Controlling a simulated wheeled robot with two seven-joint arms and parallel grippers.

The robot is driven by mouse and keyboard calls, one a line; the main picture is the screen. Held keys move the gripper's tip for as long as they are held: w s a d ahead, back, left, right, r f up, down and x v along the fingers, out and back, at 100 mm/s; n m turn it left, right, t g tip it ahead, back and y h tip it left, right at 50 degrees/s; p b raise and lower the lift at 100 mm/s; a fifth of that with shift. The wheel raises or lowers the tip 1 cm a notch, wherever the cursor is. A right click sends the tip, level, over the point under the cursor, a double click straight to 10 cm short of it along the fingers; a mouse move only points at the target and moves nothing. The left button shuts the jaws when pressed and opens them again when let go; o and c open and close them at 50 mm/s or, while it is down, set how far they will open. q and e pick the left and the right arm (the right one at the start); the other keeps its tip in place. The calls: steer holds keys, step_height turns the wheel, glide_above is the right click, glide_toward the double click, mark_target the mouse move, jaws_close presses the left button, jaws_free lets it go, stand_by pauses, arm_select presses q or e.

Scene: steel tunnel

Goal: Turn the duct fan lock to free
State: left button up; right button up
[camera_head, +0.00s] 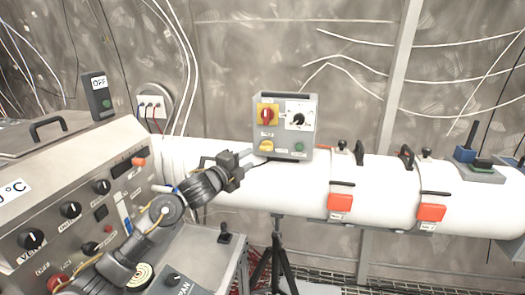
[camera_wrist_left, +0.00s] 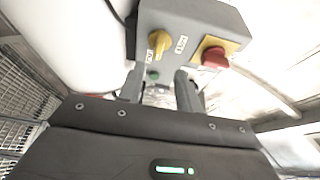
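A grey control box (camera_head: 284,127) stands on the white duct. On its face are a red knob on a yellow plate (camera_head: 267,115), a black dial on a white plate (camera_head: 299,116), a yellow knob (camera_head: 267,146) and a green button (camera_head: 299,147). I cannot read which label marks the lock. In the left wrist view the yellow knob (camera_wrist_left: 159,43) and the red knob (camera_wrist_left: 214,58) lie beyond the fingers. My left gripper (camera_head: 247,157) is at the box's left side, near the yellow knob. Its fingers (camera_wrist_left: 160,92) are apart with nothing between them. My right gripper is out of view.
The white duct (camera_head: 230,186) runs across, with red-handled clamps (camera_head: 340,202) to the right. A tripod (camera_head: 276,262) stands below the box. A control console (camera_head: 75,205) fills the left, with a small grey panel (camera_head: 192,262) beside it.

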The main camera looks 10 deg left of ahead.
mark_target(264, 150)
arm_select(q)
steer(key=p+x, duration=0.2)
steer(key=x, duration=0.6)
steer(key=shift+w, duration=0.2)
steer(key=shift+w+d+f, duration=0.15)
steer(key=shift+w+d, duration=0.05)
steer(key=shift+w, duration=0.2)
jaws_close()
